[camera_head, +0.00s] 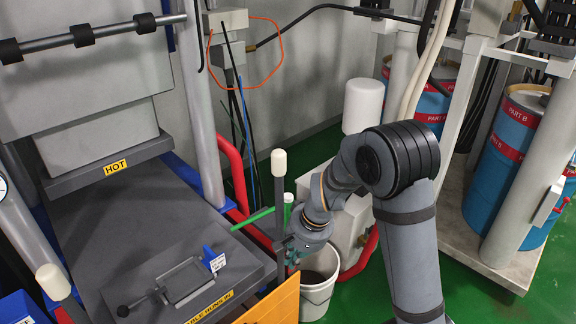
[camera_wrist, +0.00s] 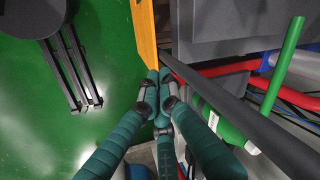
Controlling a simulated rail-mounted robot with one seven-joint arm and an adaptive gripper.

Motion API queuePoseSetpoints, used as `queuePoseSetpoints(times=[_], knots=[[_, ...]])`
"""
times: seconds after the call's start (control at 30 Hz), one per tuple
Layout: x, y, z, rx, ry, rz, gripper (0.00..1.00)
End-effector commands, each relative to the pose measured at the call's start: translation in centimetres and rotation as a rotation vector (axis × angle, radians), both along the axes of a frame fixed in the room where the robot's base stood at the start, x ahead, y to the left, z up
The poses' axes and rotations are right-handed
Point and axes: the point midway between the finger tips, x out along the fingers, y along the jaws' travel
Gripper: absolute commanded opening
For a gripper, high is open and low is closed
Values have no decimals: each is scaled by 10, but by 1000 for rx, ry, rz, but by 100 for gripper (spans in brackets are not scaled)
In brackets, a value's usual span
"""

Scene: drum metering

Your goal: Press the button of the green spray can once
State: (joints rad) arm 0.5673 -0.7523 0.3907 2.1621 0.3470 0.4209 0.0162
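In the head view, a green can (camera_head: 288,198) with a pale top shows beside the grey post, partly hidden by it and by my arm. In the wrist view, a green cylinder (camera_wrist: 222,124) with pale ends lies to the right of my fingers, partly behind the dark bar; I take it to be the spray can. Its button cannot be made out. My gripper (camera_wrist: 161,84) has teal fingers, with the tips drawn together and nothing seen between them. It also shows in the head view (camera_head: 291,258), low beside the post, apart from the can.
A green rod (camera_head: 252,219) slants left of the post (camera_head: 279,205). A white bucket (camera_head: 319,292) stands on the green floor close to my gripper. An orange panel (camera_head: 274,304) and the grey machine bench (camera_head: 130,215) are to the left. Drums (camera_head: 508,150) stand at right.

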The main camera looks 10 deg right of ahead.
Motion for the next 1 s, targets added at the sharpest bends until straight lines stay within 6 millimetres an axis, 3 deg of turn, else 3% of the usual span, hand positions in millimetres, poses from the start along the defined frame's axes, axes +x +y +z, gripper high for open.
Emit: queuePoseSetpoints(times=[0.03,0.23,0.3,0.4,0.47,0.7,1.0], knots=[[6,-5,38,5,4,-31,0],[26,-23,105,26,13,-144,0],[53,-45,119,99,23,-334,0],[81,-68,135,189,29,-528,0],[100,-54,135,321,57,-673,0],[160,-33,181,690,127,-1008,0],[175,-30,196,788,146,-1077,0]])
